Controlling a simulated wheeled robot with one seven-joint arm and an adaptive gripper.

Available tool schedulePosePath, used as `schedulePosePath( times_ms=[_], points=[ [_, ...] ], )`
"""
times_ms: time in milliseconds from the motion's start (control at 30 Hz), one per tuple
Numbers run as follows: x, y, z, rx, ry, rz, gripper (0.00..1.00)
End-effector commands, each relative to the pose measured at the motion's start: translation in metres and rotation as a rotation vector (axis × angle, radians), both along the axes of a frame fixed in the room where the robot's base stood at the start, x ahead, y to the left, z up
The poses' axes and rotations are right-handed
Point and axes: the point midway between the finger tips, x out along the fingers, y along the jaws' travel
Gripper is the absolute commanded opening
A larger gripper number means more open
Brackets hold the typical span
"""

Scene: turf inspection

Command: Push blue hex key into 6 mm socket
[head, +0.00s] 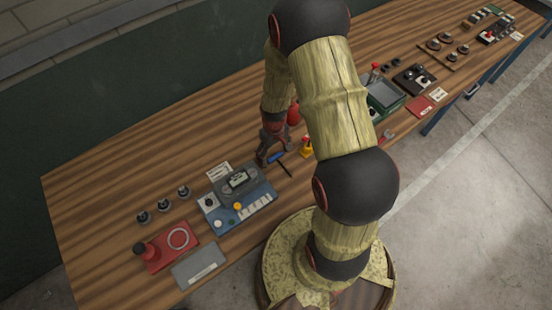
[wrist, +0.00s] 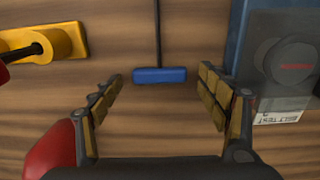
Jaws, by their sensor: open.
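The blue hex key lies on the wooden bench, its blue handle (head: 276,157) crosswise and its thin dark shaft running toward the robot. In the wrist view the handle (wrist: 159,75) lies between and just beyond my fingertips, with the shaft going up out of the frame. My gripper (head: 268,150) is open and empty, with a finger on each side of the handle; it also shows in the wrist view (wrist: 160,84). I see no clear gap or contact. A yellow block (wrist: 66,40) with a dark rod is at left. I cannot make out any 6 mm marking or socket.
A blue-grey device (head: 262,207) with white keys stands left of the hex key; its edge (wrist: 236,45) is close to the right finger. A yellow piece (head: 306,148) stands to the right. A red block (head: 165,256) and small dark knobs are further left. The bench's back left is clear.

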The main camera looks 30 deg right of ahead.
Motion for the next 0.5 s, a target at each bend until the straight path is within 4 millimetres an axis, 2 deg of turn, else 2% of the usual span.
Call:
schedulePosePath(
  times_ms=[100,500],
  points=[
    [0.0,0.0,0.0007,0.0,0.0,0.0,0.75],
    [-0.0001,0.0,0.0008,0.0,0.0,0.0,0.52]
  ],
)
